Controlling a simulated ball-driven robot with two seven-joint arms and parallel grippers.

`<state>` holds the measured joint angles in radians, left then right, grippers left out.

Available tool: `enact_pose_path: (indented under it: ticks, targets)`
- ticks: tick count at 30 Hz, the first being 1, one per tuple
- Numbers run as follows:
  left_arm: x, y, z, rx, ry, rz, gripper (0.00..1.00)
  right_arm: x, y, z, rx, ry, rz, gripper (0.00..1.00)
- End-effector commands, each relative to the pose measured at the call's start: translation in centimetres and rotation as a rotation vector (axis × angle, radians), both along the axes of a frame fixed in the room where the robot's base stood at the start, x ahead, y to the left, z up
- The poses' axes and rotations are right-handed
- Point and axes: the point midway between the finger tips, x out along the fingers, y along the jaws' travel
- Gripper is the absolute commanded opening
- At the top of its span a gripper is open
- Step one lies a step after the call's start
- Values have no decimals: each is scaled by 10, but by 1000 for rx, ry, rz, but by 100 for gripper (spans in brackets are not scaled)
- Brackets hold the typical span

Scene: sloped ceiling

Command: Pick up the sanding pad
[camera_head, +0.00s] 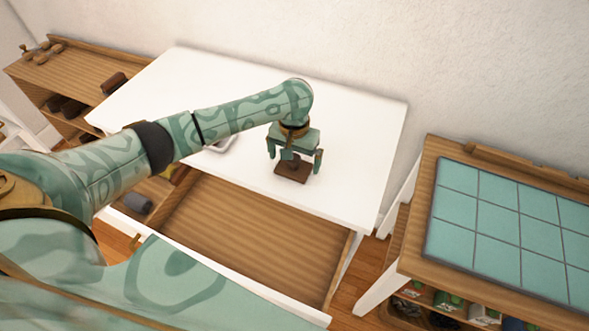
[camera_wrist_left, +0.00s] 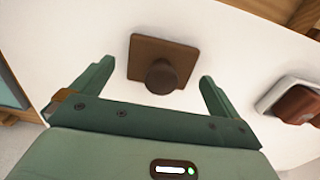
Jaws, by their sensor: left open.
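The sanding pad (camera_head: 292,172) is a brown square plate with a dark round knob on top. It lies flat on the white table (camera_head: 345,125), near the front edge above the drawer. My left gripper (camera_head: 294,160) is open and points down above it, its fingers to either side of the knob in the head view. In the left wrist view the sanding pad (camera_wrist_left: 163,62) lies just beyond the gap between the open fingertips of my left gripper (camera_wrist_left: 155,78). It looks untouched. My right gripper is not in view.
An open, empty wooden drawer (camera_head: 245,235) juts out under the table front. A white tray with a reddish-brown block (camera_wrist_left: 298,103) sits beside the pad, mostly hidden by my arm in the head view. A teal-tiled bench (camera_head: 500,215) stands right, a wooden shelf (camera_head: 75,70) left.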

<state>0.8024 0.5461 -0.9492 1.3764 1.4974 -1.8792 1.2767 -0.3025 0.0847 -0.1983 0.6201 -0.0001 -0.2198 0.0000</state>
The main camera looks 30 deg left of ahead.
Motion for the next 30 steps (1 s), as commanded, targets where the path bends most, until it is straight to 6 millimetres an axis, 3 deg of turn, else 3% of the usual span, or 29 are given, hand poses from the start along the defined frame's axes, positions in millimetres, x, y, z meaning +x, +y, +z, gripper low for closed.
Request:
enact_pose_path:
  ticks: [1, 3, 9, 10, 14, 15, 24, 30]
  targets:
    - [0, 1, -15, 0, 2, 2, 100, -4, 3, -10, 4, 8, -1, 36]
    - [0, 1, -21, 2, 1, 2, 100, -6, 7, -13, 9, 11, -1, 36]
    - [0, 1, -20, 2, -2, 0, 100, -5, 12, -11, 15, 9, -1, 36]
    - [0, 1, -20, 2, -2, 0, 97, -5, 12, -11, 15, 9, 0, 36]
    - [0, 1, -20, 2, -2, 0, 61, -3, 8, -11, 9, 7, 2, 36]
    - [0, 1, -20, 2, -2, 0, 59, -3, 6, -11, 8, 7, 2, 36]
    - [0, 1, -18, 2, -2, 0, 59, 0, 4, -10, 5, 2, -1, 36]
    - [1, 1, 4, 0, -4, 1, 59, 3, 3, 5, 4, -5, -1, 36]
